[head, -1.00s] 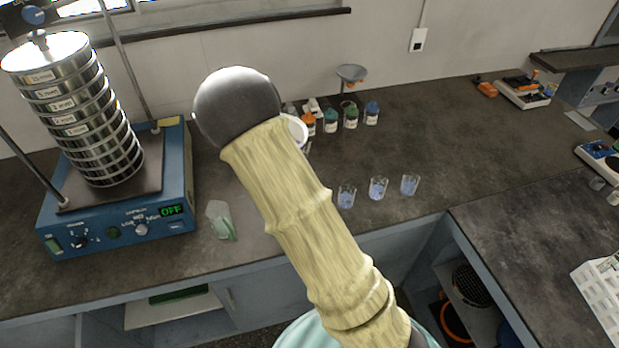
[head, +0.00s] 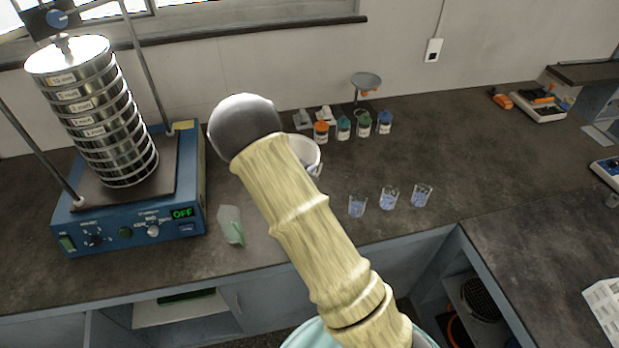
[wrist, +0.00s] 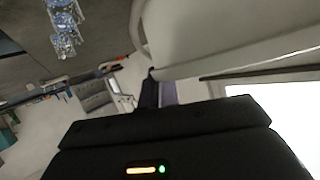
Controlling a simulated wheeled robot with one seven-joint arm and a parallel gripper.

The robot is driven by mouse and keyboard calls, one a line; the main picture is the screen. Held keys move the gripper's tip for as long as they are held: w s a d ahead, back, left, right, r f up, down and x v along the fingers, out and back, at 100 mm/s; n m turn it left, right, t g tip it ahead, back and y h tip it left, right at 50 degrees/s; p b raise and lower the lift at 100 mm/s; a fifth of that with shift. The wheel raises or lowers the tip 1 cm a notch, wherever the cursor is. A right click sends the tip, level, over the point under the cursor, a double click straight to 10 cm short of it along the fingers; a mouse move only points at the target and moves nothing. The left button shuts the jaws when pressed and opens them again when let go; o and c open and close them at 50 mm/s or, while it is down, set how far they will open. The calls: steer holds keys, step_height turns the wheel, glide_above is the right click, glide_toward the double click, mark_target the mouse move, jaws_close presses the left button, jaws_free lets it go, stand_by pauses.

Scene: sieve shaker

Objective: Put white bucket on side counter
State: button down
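The white bucket (head: 305,152) shows in the head view partly behind my arm, which hides much of it. In the wrist view the bucket (wrist: 235,30) fills the upper right, very close, with its rim running to the fingers. My gripper (wrist: 158,82) appears shut on the bucket's rim there; in the head view my arm hides it. I cannot tell how far the bucket is above the counter. The side counter (head: 535,235) joins the main counter at the right and its near part is bare.
The blue sieve shaker (head: 130,215) with its sieve stack (head: 105,120) stands at left, reading OFF. Several small bottles (head: 343,128) and a funnel stand (head: 366,82) are behind the bucket. Beakers (head: 388,199) stand near the front edge. A white rack (head: 606,305) is at far right.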

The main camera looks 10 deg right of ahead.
steer(key=shift+f+p, duration=0.45)
steer(key=shift+f, duration=1.55)
steer(key=shift+f, duration=0.15)
steer(key=c, duration=1.6)
jaws_free()
steer(key=shift+c, duration=0.2)
steer(key=b+v, duration=0.2)
steer(key=v, duration=1)
